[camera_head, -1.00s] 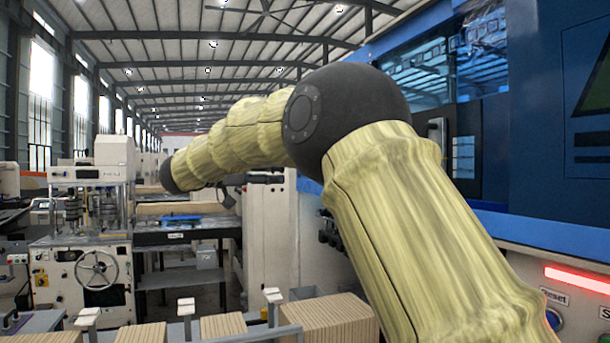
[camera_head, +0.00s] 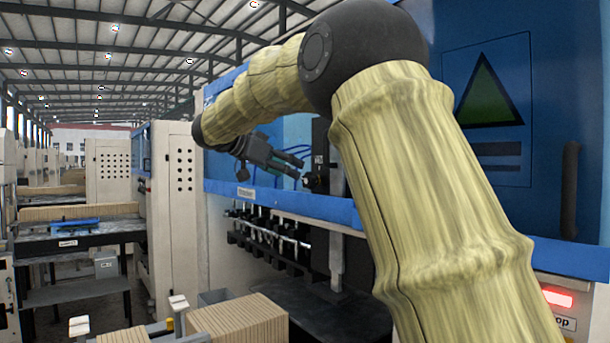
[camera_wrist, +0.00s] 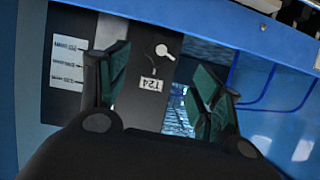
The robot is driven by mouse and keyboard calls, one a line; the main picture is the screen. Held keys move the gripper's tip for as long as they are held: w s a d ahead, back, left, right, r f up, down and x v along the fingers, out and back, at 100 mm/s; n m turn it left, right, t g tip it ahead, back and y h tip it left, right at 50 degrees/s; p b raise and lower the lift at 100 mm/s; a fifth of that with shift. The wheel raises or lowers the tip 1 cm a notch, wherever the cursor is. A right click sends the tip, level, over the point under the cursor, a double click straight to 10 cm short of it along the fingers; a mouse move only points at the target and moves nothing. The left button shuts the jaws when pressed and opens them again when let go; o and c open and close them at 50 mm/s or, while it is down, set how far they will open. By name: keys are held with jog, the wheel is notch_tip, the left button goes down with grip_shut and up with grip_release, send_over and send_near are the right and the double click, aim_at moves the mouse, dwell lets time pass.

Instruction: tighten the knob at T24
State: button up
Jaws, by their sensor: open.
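In the wrist view, a dark grey plate (camera_wrist: 146,45) carries a white label reading T24 (camera_wrist: 152,84), which appears upside down. Above the label is a small pale round piece with a short stem (camera_wrist: 164,51); I cannot tell for sure whether it is the knob. My gripper (camera_wrist: 158,68) is open and empty, its green-padded fingers on either side of the label and the round piece. In the head view, my gripper (camera_head: 299,167) points right toward a dark upright post (camera_head: 321,158) with a small dark protrusion (camera_head: 308,181). A gap to the post seems to remain.
A blue machine ledge (camera_head: 275,196) runs below my gripper, with a row of black fittings on a rail (camera_head: 270,233) under it. A blue door with a green triangle (camera_head: 487,92) is at right. Stacked brown boards (camera_head: 238,322) stand below. The wrist view shows a white notice (camera_wrist: 68,62).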

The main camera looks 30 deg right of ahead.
aim_at(306, 177)
jog(key=p+x, duration=0.2)
jog(key=x, duration=0.5)
jog(key=shift+d+p, duration=0.1)
jog(key=shift+p, duration=0.25)
jog(key=shift+d+f, duration=0.2)
jog(key=shift+d, duration=0.3)
jog(key=shift+a, duration=0.1)
